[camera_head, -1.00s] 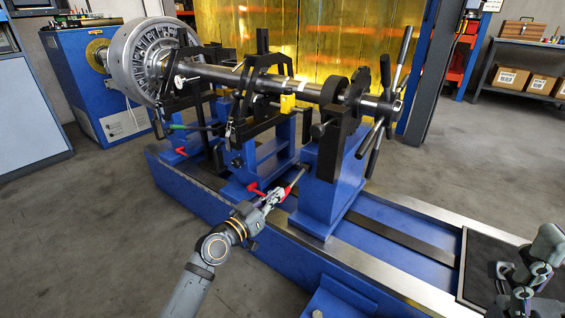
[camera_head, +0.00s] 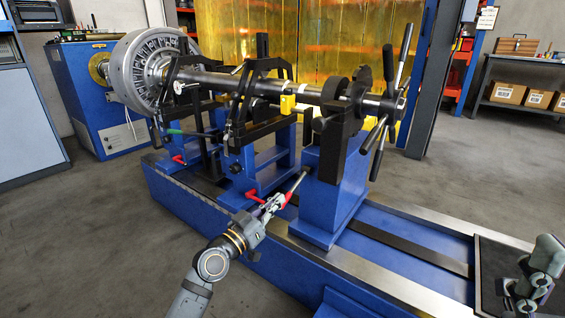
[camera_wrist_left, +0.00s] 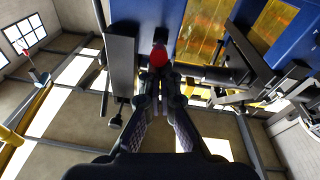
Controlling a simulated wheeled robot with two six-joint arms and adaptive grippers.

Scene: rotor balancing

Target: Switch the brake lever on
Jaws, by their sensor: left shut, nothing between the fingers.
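A lever with a red grip (camera_head: 291,198) and a dark rod (camera_head: 299,181) sticks out low on the near side of the right blue pedestal; I take it to be the brake lever. Its rod slants down and left to the grip. In the left wrist view the red grip end (camera_wrist_left: 158,56) shows just past the fingertips. My left gripper (camera_head: 276,204) is shut with nothing between its fingers. Its tips are close to the red grip; I cannot tell whether they touch it. My right gripper (camera_head: 522,291) is at the lower right, and its finger state is unclear.
Another red lever (camera_head: 254,197) is left of my left gripper, and one more (camera_head: 179,160) is farther back. The rotor shaft (camera_head: 310,91) lies across the stands above. A black mat (camera_head: 490,270) is at the right on the blue bed (camera_head: 200,205).

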